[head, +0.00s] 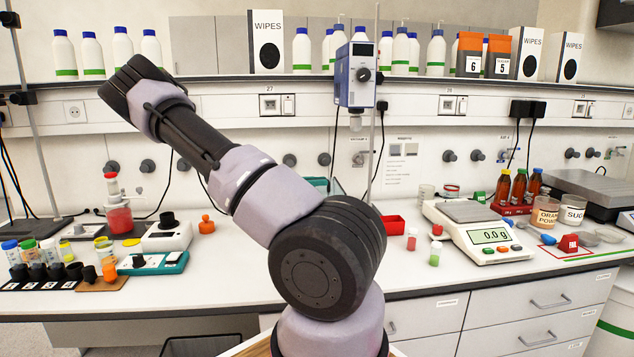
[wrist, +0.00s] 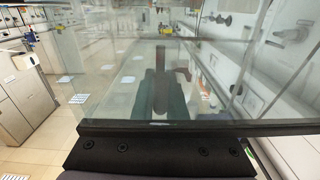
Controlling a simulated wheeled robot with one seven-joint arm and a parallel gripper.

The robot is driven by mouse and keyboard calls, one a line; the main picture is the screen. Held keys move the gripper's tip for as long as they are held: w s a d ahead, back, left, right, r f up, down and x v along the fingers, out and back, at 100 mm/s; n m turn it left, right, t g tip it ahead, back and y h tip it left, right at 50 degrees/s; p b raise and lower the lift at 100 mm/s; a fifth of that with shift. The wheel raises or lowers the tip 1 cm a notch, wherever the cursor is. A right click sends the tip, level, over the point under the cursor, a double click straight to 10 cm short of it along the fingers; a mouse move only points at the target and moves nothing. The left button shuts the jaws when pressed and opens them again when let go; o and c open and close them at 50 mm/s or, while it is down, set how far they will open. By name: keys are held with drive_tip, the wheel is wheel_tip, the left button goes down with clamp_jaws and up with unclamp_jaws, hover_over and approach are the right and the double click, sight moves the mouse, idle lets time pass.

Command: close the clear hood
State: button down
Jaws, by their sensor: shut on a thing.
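The clear hood (wrist: 110,90) fills the middle of the wrist view as a see-through pane with a dark bar along its near edge. My gripper (wrist: 160,150) is the black block with screws at the bottom of that view. It is shut on the hood at this dark edge; the fingertips themselves are hard to make out. A teal shape with a dark upright part shows through the pane. In the head view my arm hides the gripper and most of the hood; only a small clear edge (head: 337,187) shows behind the arm.
A white balance (head: 480,235) stands right of my arm, with a red tray (head: 393,224) and small vials between. A teal device (head: 152,263) and a white stirrer (head: 167,236) stand to the left. A blue overhead mixer (head: 356,75) hangs on a stand behind.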

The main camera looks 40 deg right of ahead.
drive_tip(key=shift+s+a+f, duration=0.1)
drive_tip(key=shift+s+f, duration=0.05)
drive_tip(key=shift+f, duration=0.05)
drive_tip(key=c, duration=0.9)
unclamp_jaws()
drive_tip(key=shift+r, duration=0.1)
drive_tip(key=v, duration=1.1)
drive_tip(key=shift+s, duration=0.15)
